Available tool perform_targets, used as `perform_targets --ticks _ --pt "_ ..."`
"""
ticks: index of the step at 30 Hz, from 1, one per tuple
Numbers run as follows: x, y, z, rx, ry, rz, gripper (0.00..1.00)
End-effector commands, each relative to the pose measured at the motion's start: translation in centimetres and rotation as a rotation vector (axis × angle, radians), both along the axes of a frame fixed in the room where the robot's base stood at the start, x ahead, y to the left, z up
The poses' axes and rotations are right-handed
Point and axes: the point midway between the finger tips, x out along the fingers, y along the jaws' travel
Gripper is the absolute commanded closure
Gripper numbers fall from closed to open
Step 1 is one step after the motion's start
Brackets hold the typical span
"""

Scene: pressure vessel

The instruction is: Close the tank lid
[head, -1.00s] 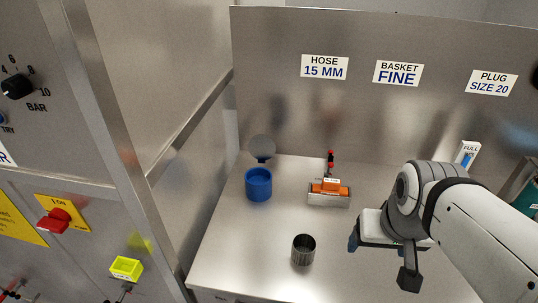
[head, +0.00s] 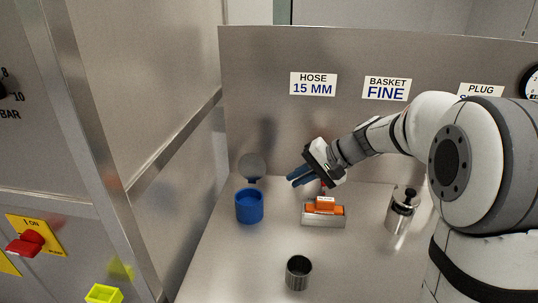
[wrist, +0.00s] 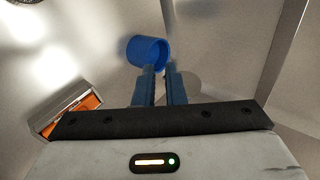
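The tank is a blue round cup-like vessel (head: 249,208) at the left of the steel worktop. Its grey round lid (head: 252,166) stands raised behind it, so the tank is open at the top. In the wrist view the tank (wrist: 147,51) lies just beyond my fingertips, and the greyish lid (wrist: 187,86) shows flat-on to their right, partly hidden by a finger. My gripper (head: 293,180) is in the air to the right of the lid, apart from it, pointing left. Its two blue fingers (wrist: 159,68) are drawn close together, with a narrow empty gap between them.
A metal tray with orange blocks (head: 323,220) stands below and right of my gripper. An open dark metal cup (head: 299,272) is in front, and a steel canister (head: 401,210) is at right. A steel wall (head: 185,150) borders the left side.

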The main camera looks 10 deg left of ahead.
Motion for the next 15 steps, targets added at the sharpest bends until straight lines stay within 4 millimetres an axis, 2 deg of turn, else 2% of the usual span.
perform_targets --ticks 1,3,9,12,15 --pt "2.5 0.6 -1.4 0.068 0.007 -0.014 0.94" --pt "5.7 1.5 -2.2 0.165 0.002 -0.036 1.00" --pt "14.5 2.7 -5.0 0.432 -0.035 -0.112 1.00" --pt "18.0 2.7 -6.5 0.542 -0.061 -0.151 1.00" --pt "20.5 2.5 -7.6 0.622 -0.085 -0.185 1.00"
